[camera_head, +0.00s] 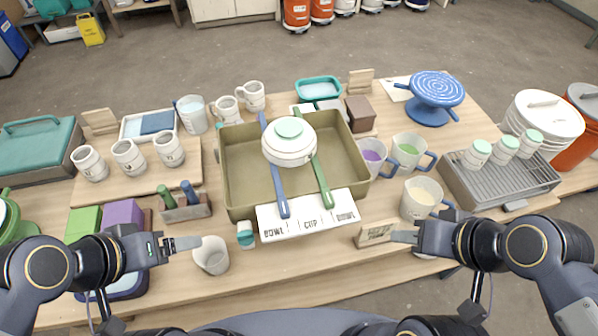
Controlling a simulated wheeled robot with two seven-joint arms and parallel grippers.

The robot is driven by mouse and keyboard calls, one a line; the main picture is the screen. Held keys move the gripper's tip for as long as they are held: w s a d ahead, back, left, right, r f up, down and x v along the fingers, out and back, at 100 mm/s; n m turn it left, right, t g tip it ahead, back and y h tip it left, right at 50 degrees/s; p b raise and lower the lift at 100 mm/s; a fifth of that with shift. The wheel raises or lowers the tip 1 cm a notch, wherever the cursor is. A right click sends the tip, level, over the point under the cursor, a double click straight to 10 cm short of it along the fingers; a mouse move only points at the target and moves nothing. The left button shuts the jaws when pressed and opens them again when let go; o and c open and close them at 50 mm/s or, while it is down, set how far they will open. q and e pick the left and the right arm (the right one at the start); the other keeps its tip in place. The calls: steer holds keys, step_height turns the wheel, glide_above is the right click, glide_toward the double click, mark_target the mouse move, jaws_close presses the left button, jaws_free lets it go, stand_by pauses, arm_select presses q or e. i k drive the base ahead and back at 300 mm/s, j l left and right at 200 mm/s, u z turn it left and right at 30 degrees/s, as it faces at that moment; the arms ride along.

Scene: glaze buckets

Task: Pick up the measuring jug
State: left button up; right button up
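Several see-through jugs stand on the table, and I cannot tell which one the task means. A pale, empty-looking jug or cup (211,256) stands near the front edge, just right of my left gripper (190,243). Jugs with blue handles hold purple (367,168), green (402,164) and cream (416,210) contents right of the tray. Another jug (194,122) with pale blue contents stands at the back left. My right gripper (400,237) is beside a small wooden sign (374,235), below the cream jug. The finger gap of neither gripper shows clearly.
A large olive tray (232,165) fills the middle, with a lidded white bucket (289,152) and two long-handled tools over it. White mugs (128,157) stand on the left. A grey rack (500,185) with small jars and a blue turntable (437,90) are on the right.

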mark_target(409, 148)
steer(key=l+u, duration=0.35)
steer(key=l, duration=1.8)
